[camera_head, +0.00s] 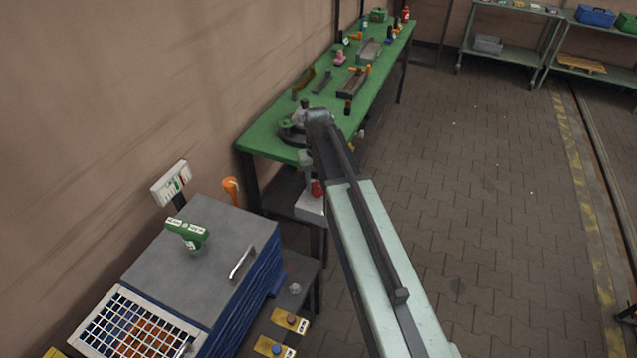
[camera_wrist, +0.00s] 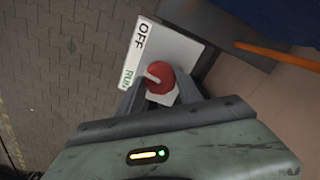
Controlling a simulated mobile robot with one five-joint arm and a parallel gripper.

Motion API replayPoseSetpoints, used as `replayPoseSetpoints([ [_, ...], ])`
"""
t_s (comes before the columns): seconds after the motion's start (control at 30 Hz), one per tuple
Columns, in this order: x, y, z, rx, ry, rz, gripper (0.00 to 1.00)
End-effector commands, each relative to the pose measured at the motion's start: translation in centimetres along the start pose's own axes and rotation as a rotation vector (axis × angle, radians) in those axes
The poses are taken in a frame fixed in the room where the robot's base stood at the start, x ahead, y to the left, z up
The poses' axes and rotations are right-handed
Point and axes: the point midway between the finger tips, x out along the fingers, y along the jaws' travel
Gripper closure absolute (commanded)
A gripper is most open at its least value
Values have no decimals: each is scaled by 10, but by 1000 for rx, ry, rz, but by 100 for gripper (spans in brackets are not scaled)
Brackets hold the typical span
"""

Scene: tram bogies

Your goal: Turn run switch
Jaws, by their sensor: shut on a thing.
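The run switch is a red round knob (camera_wrist: 160,79) with a pale pointer bar, on a light grey box (camera_wrist: 183,48) with a white label strip reading OFF and RUN in the wrist view. My gripper (camera_wrist: 158,92) is shut on the red knob, one finger on each side of it. The pale pointer slants toward the label edge, between the OFF and RUN words and nearer RUN. In the head view the red knob (camera_head: 317,188) and the grey box (camera_head: 310,207) show beside my arm, which hides part of them.
A green workbench (camera_head: 270,135) with several tools runs along the wall. Paved floor (camera_head: 480,200) to the right is clear.

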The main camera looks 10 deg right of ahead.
Motion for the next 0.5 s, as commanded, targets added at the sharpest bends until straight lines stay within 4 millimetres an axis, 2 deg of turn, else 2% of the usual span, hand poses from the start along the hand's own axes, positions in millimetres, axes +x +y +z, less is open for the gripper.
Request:
replayPoseSetpoints([
  [0.5, 0, 1, 2, -484, -5, -1, 98],
])
